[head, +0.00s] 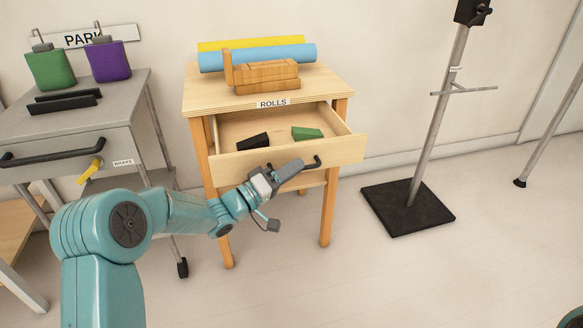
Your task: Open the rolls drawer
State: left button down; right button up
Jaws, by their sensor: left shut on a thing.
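The rolls drawer (345,150) is a light wooden drawer in a small wooden table (200,100) labelled ROLLS. It stands pulled out, with its inside showing. A black block (252,142) and a green block (307,133) lie in it. My left gripper (290,172) is at the drawer's front, shut on the dark bar handle (313,162). The handle's left part is hidden behind the gripper. My right gripper is not in view; only a bit of teal shows at the lower right corner.
Blue and yellow rolls and a wooden piece (266,76) lie on the tabletop. A grey cart (60,120) with a BRAKE label, green and purple flasks stands at left. A stand with a black base (408,207) is at right. The floor in front is clear.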

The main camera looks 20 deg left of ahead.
pick_arm(q)
jog(key=shift+s+r, duration=0.1)
dwell(0.3)
jog(key=c, duration=1.4)
grip_release()
jog(key=shift+c, duration=0.2)
jog(key=shift+a, duration=0.1)
jog(key=p+v, duration=0.3)
jog(key=v, duration=1.3)
